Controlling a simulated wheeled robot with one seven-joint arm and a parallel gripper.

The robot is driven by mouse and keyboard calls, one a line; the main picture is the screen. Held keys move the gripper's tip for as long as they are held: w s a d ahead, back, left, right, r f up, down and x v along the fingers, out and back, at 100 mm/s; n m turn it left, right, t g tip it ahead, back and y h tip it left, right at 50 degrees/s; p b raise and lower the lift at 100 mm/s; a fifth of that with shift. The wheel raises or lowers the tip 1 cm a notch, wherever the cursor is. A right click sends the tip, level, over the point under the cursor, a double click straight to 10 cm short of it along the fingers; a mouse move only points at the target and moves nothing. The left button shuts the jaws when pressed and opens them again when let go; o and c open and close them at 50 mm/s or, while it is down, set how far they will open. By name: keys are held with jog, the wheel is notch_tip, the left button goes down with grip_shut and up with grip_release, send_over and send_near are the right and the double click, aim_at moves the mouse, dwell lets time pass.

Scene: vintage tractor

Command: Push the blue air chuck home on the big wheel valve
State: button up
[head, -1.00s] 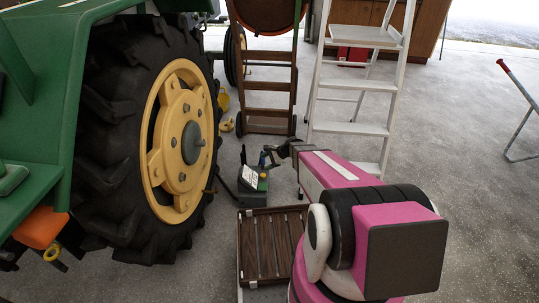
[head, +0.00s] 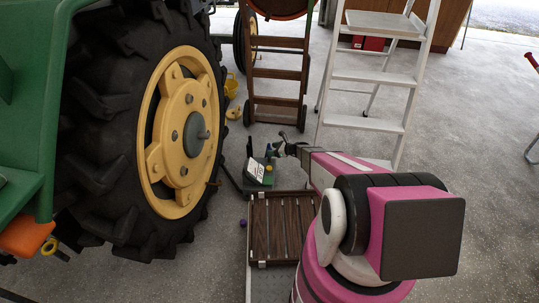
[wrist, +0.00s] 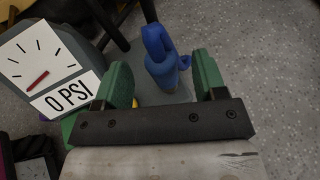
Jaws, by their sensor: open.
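The blue air chuck (wrist: 160,66) stands upright between the two green fingers of my gripper (wrist: 164,80) in the wrist view. The fingers are open, with a gap visible on either side of it. In the head view my gripper (head: 278,149) is beside the blue chuck (head: 269,150), above the gauge box (head: 258,172). The gauge dial (wrist: 44,67) reads 0 PSI. The big wheel (head: 185,130) has a yellow hub and black tyre. A small brownish stem (head: 213,184), perhaps the valve, sticks out at the hub's lower right edge.
A slatted wooden platform (head: 283,228) lies in front of the gauge box. A brown hand truck (head: 277,75) and white stepladder (head: 370,77) stand behind. A small purple object (head: 243,223) is on the floor. Open floor lies to the right.

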aim_at(271, 149)
jog(key=x, duration=0.3)
jog(key=c, duration=1.1)
jog(key=shift+o, duration=0.2)
